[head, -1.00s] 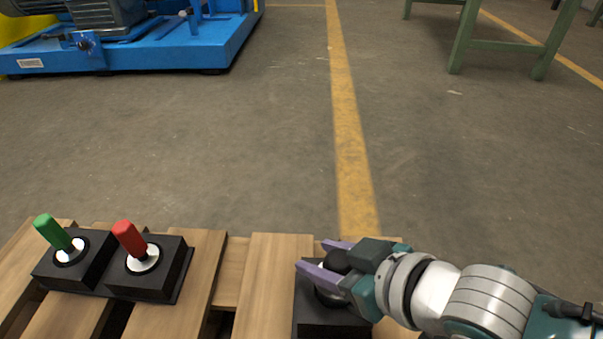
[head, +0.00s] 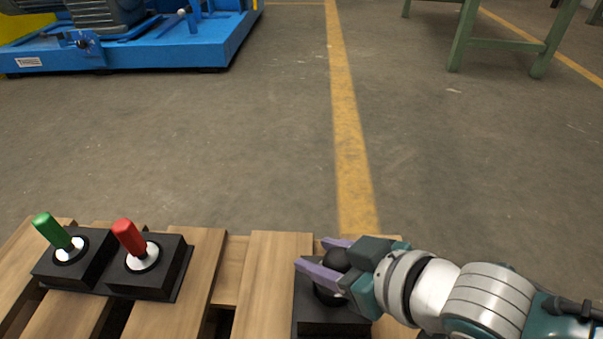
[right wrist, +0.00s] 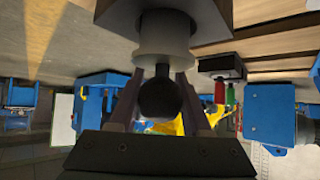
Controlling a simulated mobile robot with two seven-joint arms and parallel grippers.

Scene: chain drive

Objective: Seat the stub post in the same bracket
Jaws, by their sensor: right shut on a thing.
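My right gripper (head: 320,257) is shut on the black ball knob (head: 336,260) of a joystick on a black box (head: 330,325) at the front of the pallet. In the right wrist view, the knob (right wrist: 160,98) sits between the two fingers, with its pale collar (right wrist: 165,45) against the box (right wrist: 195,12). The blue machine base (head: 150,52) stands on the floor at the far left. Small upright parts (head: 190,14) show on it near the top edge. I cannot tell which is a stub post or a bracket. My left gripper is not in view.
Two more joysticks stand at the left of the wooden pallet (head: 265,270), one with a green handle (head: 49,229) and one with a red handle (head: 128,237). A green table frame (head: 495,45) stands far right. The floor (head: 210,140) between is clear, with a yellow line (head: 347,130).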

